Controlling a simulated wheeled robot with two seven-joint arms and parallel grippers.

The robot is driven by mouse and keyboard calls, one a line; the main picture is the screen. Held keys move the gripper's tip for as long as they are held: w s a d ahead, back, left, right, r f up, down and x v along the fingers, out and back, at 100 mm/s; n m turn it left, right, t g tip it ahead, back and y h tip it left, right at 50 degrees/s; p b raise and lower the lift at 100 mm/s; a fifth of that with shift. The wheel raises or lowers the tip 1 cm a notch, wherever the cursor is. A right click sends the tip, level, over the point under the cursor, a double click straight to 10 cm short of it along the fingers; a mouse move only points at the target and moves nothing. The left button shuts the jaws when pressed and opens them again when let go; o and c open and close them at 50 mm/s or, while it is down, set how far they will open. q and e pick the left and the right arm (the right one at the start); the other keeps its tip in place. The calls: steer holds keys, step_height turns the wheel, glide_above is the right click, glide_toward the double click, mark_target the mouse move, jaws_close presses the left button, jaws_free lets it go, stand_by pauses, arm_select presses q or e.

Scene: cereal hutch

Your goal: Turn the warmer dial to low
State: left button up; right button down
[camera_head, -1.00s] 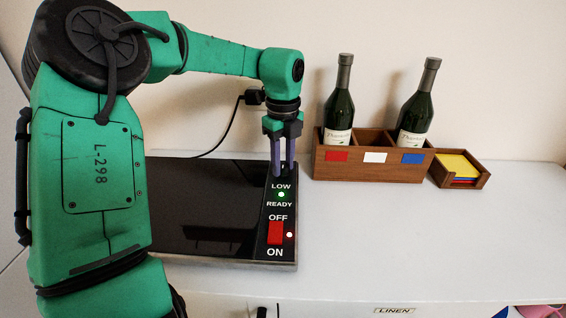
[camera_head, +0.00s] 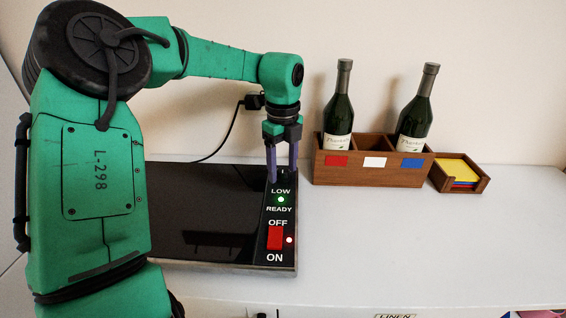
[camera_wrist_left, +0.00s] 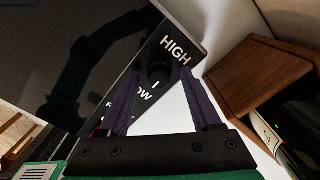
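The black warmer (camera_head: 200,215) lies on the counter with a control strip along its right side. Its dark dial (camera_wrist_left: 158,70) shows in the left wrist view between the printed HIGH and LOW. A short white mark on the dial is on the side toward LOW. In the head view my gripper hides the dial and HIGH. My left gripper (camera_head: 282,178) points down at the far end of the strip. In the left wrist view its purple fingers (camera_wrist_left: 160,75) are apart, one on each side of the dial; I cannot tell whether they touch it. My right gripper is not in view.
A green light (camera_head: 281,199) glows between LOW and READY. A red switch (camera_head: 275,238) sits between OFF and ON, beside a small lit lamp. A wooden bottle box (camera_head: 374,175) and a small card tray (camera_head: 474,186) stand right of the warmer. The front right counter is clear.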

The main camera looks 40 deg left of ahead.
mark_target(283, 170)
arm_select(q)
step_height(283, 170, up, 15)
steer(key=p, duration=0.2)
steer(key=shift+f+p, duration=0.2)
steer(key=shift+p, duration=0.2)
